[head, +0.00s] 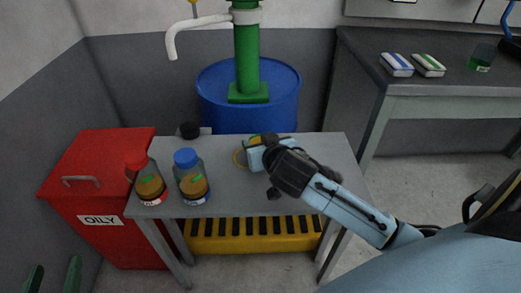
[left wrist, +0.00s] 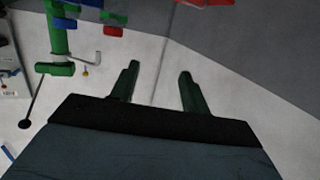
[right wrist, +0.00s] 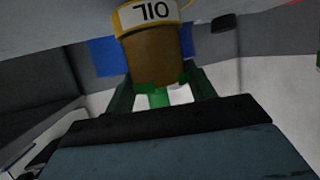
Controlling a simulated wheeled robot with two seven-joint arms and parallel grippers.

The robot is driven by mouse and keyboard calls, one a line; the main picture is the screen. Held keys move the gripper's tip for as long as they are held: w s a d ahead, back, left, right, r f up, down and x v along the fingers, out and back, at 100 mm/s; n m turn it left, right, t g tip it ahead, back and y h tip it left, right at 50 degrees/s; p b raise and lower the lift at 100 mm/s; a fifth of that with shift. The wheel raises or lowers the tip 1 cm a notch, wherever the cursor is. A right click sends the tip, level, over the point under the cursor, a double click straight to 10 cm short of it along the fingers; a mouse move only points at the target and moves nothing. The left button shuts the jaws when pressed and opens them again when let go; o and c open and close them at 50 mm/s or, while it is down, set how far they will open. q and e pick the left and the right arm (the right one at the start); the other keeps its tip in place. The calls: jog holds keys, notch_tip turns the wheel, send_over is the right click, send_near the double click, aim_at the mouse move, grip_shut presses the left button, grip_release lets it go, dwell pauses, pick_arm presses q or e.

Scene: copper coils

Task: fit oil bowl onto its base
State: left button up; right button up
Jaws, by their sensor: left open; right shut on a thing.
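The oil bowl (right wrist: 150,58) is a brown cylinder with a yellow band marked OIL, shown inverted in the right wrist view. My right gripper (right wrist: 158,92) is shut on it. In the head view my right gripper (head: 262,150) is over the grey table and hides most of the bowl; a yellow rim (head: 240,157) shows beside it. I cannot tell whether the bowl touches the table. A black round piece (head: 189,130) sits at the table's back edge; I cannot tell if it is the base. My left gripper (head: 54,274) is open and empty at the lower left.
A red-capped bottle (head: 150,185) and a blue-capped bottle (head: 192,180) stand on the left of the table (head: 235,205). A red OILY bin (head: 90,170) is left of it. A blue drum (head: 285,100) with a green pump stands behind. The table's front middle is clear.

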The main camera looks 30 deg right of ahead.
pick_arm(q)
jog(key=shift+w+d+r+t+h+b, duration=0.1)
jog(key=shift+d+r+t+h+b, duration=0.15)
jog(key=shift+r+t, duration=0.65)
jog(key=shift+d+r+t+h+b, duration=0.1)
jog(key=shift+d+r+t+h, duration=0.3)
jog(key=shift+r, duration=0.75)
pick_arm(e)
jog(key=shift+f, duration=0.85)
pick_arm(q)
jog(key=shift+a, duration=0.2)
pick_arm(e)
jog(key=shift+f, duration=0.1)
pick_arm(q)
jog(key=shift+r, duration=0.1)
pick_arm(e)
jog(key=o, duration=1.6)
